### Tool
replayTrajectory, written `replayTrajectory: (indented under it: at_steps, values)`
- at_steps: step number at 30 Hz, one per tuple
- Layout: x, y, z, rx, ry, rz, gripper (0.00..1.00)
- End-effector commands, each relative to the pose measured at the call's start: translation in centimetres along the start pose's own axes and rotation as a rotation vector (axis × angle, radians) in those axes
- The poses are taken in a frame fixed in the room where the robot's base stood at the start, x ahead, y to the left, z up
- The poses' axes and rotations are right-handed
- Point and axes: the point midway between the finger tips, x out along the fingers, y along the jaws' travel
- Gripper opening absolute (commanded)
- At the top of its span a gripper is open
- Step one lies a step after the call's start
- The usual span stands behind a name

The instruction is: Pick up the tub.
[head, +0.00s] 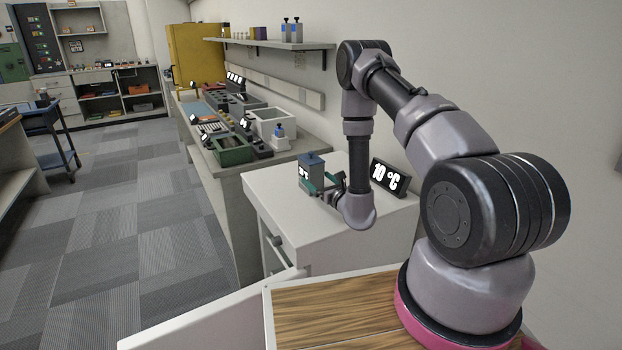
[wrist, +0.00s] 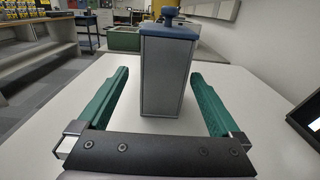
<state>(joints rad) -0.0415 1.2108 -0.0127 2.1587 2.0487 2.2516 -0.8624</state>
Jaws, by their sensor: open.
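The tub (head: 311,171) is a grey upright box with a blue lid and a knob on top, standing on the white cabinet top. In the wrist view the tub (wrist: 165,75) stands upright in the middle, between the two green fingers. My gripper (head: 322,184) is at the tub in the head view, low over the cabinet top. In the wrist view my gripper (wrist: 160,82) is open, with one finger on each side of the tub and gaps showing on both sides. The tub's far side is hidden.
A black display reading 10 °C (head: 389,177) stands on the cabinet top (head: 275,187) right of my gripper. A bench beyond holds a green bin (head: 233,150), a white box (head: 272,124) and a small bottle (head: 279,138). A shelf (head: 270,43) hangs on the wall above.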

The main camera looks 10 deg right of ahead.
Motion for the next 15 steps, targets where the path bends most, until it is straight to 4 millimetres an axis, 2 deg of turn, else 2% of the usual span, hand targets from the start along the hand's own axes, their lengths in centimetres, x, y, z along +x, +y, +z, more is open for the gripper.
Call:
replayTrajectory:
  at_steps: [5,15]
  values:
    - [1.4,-0.1,0.0,0.0,0.0,0.0,1.0]
    - [5.8,-0.6,-0.3,0.0,-0.001,0.001,1.0]
